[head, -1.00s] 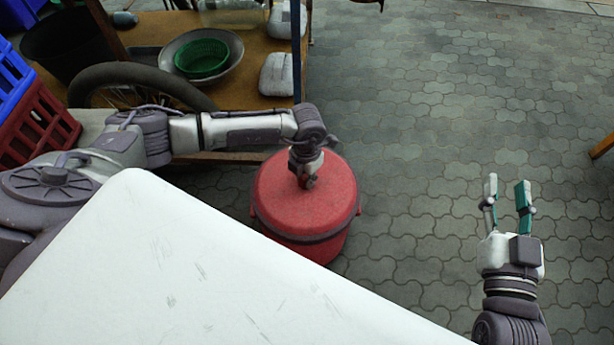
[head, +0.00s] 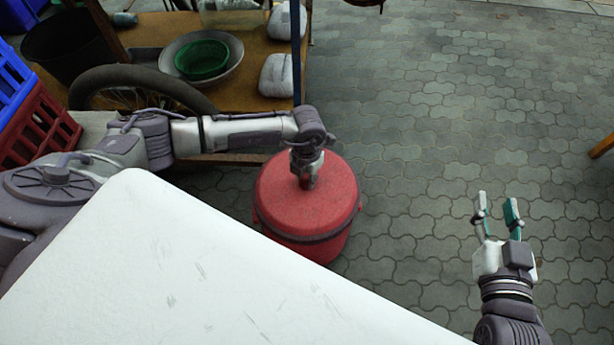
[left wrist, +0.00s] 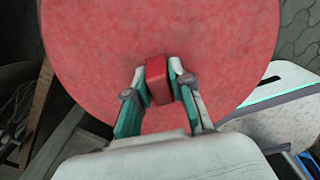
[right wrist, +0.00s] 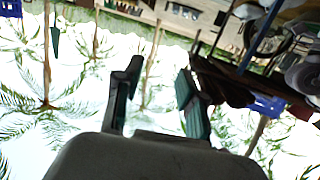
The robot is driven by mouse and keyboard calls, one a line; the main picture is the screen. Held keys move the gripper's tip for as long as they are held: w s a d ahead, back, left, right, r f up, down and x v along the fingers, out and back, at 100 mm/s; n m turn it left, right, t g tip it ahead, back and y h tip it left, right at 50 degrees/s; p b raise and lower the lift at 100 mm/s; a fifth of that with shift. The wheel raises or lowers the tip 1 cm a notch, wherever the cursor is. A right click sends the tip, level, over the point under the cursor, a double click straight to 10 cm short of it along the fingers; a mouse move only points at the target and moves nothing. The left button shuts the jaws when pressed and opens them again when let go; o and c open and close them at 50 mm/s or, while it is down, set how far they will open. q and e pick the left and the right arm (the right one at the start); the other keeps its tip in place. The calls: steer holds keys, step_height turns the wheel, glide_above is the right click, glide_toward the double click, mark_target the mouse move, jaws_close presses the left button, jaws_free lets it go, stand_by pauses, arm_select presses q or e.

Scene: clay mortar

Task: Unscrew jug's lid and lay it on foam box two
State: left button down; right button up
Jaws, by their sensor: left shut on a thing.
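The red jug (head: 325,250) stands on the paving, with its round red lid (head: 335,195) on top. In the left wrist view the lid (left wrist: 85,50) fills most of the picture, and a small red knob (left wrist: 157,80) stands up from its middle. My left gripper (head: 307,184) points down at the lid's centre. In the left wrist view its fingers (left wrist: 160,85) are shut on the knob. My right gripper (head: 496,212) is open and empty over the paving, well right of the jug; its fingers also show apart in the right wrist view (right wrist: 155,90). I cannot tell which thing is foam box two.
Two whitish blocks (head: 276,76) lie on a wooden shelf (head: 245,98) behind the jug. A metal bowl (head: 236,66) holding a green basket (head: 201,60) stands beside them. A wheel (head: 140,78) and a red crate (head: 40,125) are at the left.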

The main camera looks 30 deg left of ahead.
arm_select(q)
steer(key=shift+w+r, duration=0.15)
steer(key=shift+r, duration=0.15)
